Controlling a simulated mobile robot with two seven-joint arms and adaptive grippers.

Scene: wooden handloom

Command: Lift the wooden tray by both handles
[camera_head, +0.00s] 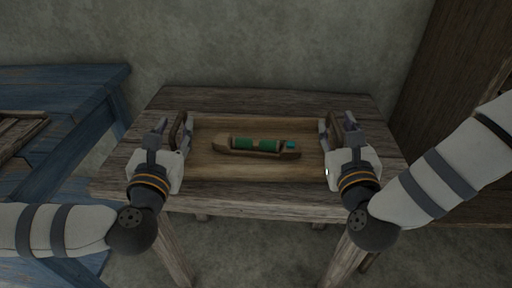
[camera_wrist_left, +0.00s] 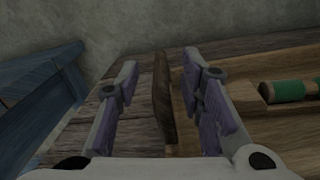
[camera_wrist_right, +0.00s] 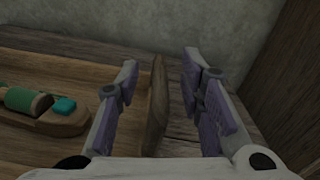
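The wooden tray (camera_head: 258,175) lies on the wooden table and holds a wooden shuttle (camera_head: 228,151) with green thread and a small teal piece. Its left handle (camera_head: 177,130) shows in the left wrist view (camera_wrist_left: 163,95), between the spread fingers of my left gripper (camera_wrist_left: 165,95). Its right handle (camera_head: 335,127) shows in the right wrist view (camera_wrist_right: 157,100), between the spread fingers of my right gripper (camera_wrist_right: 162,95). This handle is nearer the left finger. Both grippers are open, with gaps showing beside the handles.
The table (camera_head: 270,100) has bare wood behind the tray and along its front edge. A blue bench (camera_head: 70,85) stands at the left with a wooden frame on it. A dark wooden panel (camera_head: 455,60) stands at the right. A grey wall is behind.

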